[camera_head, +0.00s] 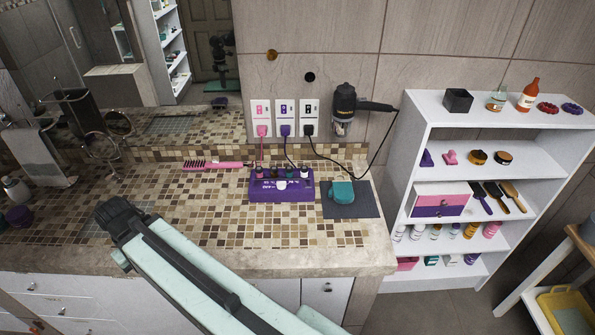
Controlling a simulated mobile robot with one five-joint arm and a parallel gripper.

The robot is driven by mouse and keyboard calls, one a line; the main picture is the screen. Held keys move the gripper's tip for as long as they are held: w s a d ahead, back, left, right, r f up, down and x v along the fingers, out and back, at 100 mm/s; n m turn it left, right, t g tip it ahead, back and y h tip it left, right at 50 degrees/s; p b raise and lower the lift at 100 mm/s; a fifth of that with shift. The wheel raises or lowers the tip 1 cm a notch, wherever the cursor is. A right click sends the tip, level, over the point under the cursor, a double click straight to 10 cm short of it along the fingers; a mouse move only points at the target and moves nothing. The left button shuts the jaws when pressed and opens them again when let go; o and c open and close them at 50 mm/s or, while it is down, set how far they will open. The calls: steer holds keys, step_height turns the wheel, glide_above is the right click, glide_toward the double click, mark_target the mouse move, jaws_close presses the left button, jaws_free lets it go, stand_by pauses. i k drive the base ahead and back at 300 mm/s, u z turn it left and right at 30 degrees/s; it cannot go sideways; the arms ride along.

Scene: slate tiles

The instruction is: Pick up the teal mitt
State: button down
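The teal mitt (341,191) lies on a dark slate-grey mat (352,209) at the right end of the tiled counter. It is small, and nothing covers it. My pale teal arm reaches in from the bottom over the counter's front edge. Its dark end, my gripper (112,218), is at the left above the counter, well apart from the mitt. I cannot make out its fingers, so its opening does not show.
A purple box (281,186) with small bottles stands just left of the mat. Cords hang from wall sockets and a hair dryer (353,105). A white shelf (418,138) stands right. The counter's front middle is clear.

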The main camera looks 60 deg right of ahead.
mark_target(342, 191)
steer(key=z, duration=1.1)
steer(key=k, duration=1.3)
steer(key=z, duration=0.65)
steer(key=i, duration=0.95)
steer(key=z, duration=0.05)
